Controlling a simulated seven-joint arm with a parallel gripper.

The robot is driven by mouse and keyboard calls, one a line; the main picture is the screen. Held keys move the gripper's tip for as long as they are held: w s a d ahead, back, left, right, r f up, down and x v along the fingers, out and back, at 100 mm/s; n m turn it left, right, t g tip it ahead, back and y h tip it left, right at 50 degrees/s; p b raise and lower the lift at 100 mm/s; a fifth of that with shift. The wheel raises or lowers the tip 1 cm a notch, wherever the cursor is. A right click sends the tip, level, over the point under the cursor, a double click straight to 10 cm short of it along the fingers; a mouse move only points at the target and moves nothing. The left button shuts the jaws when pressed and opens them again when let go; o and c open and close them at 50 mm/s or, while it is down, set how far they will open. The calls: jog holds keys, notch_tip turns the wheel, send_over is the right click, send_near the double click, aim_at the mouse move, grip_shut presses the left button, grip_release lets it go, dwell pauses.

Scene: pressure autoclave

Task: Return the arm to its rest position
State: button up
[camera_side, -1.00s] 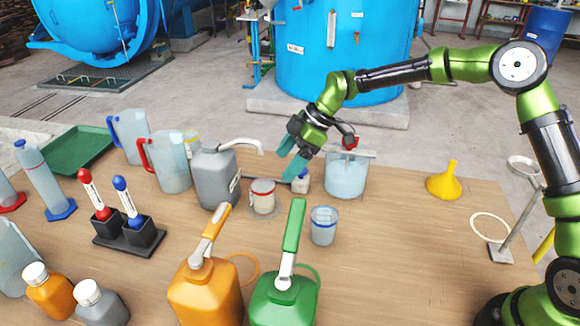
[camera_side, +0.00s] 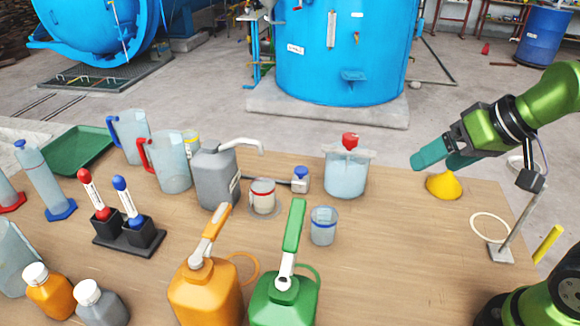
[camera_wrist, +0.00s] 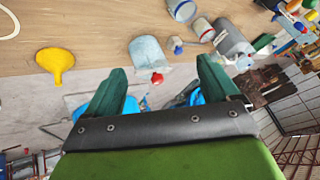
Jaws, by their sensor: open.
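My gripper (camera_side: 440,160) is at the right of the side view, held above the table's back right part. Its teal fingers are apart and empty, pointing left. It overlaps the top of the yellow funnel (camera_side: 443,187) in that view; I see no contact. In the wrist view my gripper's two fingers (camera_wrist: 160,88) stand wide apart with nothing between them. My upper arm is partly outside the side view on the right.
A clear vessel with a red cap (camera_side: 346,178) stands left of my gripper. The ring stand (camera_side: 500,252) is at the right edge. Jugs, including the green one (camera_side: 285,295), and bottles crowd the left and front. The table's right middle is clear.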

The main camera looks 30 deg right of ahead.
jog(key=shift+s+d+f+m, duration=0.15)
jog(key=shift+s+m, duration=0.15)
jog(key=shift+s, duration=0.15)
jog(key=shift+s+f+m, duration=0.1)
jog(key=shift+s+m, duration=0.2)
jog(key=shift+s, duration=0.15)
